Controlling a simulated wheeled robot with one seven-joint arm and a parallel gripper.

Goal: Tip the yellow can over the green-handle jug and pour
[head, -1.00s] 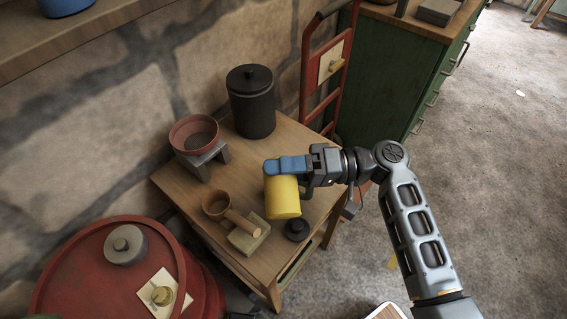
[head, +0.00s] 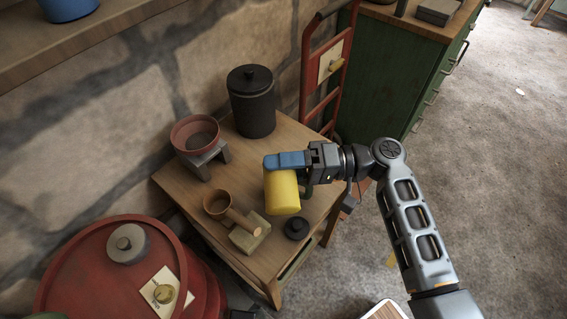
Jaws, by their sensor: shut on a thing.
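The yellow can (head: 282,194) is in my gripper (head: 290,161), whose blue fingers are shut on its upper end. The can is above the right part of the small wooden table, and looks close to upright. Its opening is hidden by the fingers, and I cannot tell exactly how high it is.
The wooden table (head: 180,186) also holds a black lidded canister (head: 252,103), a red bowl (head: 195,135) on a grey stand and a small black lid-like piece (head: 296,228). A red drum (head: 75,280) stands at front left, a red hand truck (head: 306,70) behind.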

